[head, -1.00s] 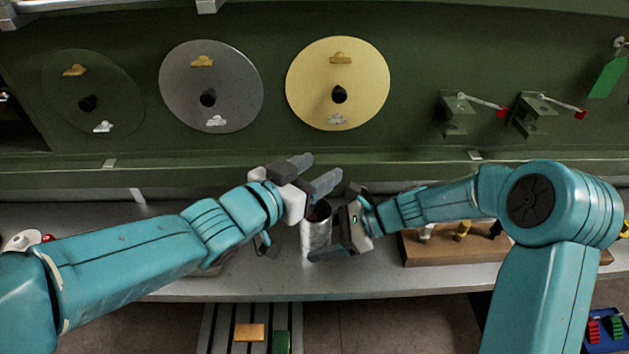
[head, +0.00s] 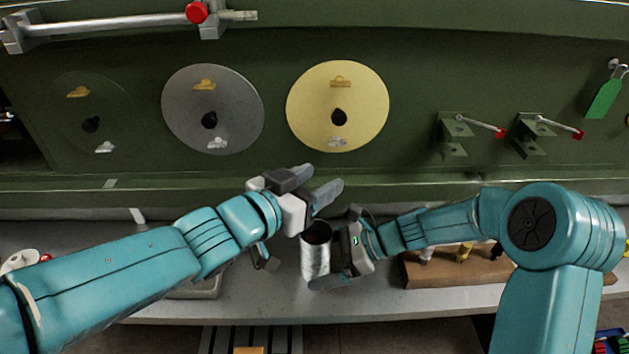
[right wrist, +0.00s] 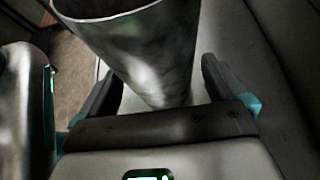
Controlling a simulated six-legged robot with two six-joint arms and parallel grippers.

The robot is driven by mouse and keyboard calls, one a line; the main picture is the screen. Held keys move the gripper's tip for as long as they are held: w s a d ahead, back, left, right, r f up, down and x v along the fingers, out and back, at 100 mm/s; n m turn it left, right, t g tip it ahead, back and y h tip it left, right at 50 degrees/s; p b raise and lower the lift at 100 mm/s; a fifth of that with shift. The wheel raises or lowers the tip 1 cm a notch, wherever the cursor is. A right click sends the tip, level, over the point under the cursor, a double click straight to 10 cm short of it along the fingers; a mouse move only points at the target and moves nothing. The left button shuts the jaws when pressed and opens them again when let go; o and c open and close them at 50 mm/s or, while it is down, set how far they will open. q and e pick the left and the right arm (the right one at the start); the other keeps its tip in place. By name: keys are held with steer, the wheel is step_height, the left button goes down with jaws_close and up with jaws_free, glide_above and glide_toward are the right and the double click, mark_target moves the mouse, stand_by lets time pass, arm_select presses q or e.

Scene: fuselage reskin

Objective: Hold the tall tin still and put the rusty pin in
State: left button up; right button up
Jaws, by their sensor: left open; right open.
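The tall tin (head: 316,262) is a grey metal cylinder standing upright on the bench, its dark mouth facing up. My right gripper (head: 338,252) is open at its right side; in the right wrist view the tin (right wrist: 150,55) stands between the spread fingers, with a gap at the right finger. My left gripper (head: 320,186) is open above and just behind the tin's mouth, with nothing seen between its fingers. The tin's inside looks dark brown; I cannot tell whether anything is in it. I cannot make out the rusty pin.
A wooden block (head: 420,275) with several coloured pegs stands right of the tin, partly behind my right arm. The green wall carries a grey disc (head: 235,115), a yellow disc (head: 365,105) and red-tipped clamps (head: 475,123). A grey bench (head: 280,300) runs below.

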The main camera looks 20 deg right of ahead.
steer(key=v, duration=1.1)
steer(key=shift+d, duration=0.25)
steer(key=shift+s+d+r, duration=0.15)
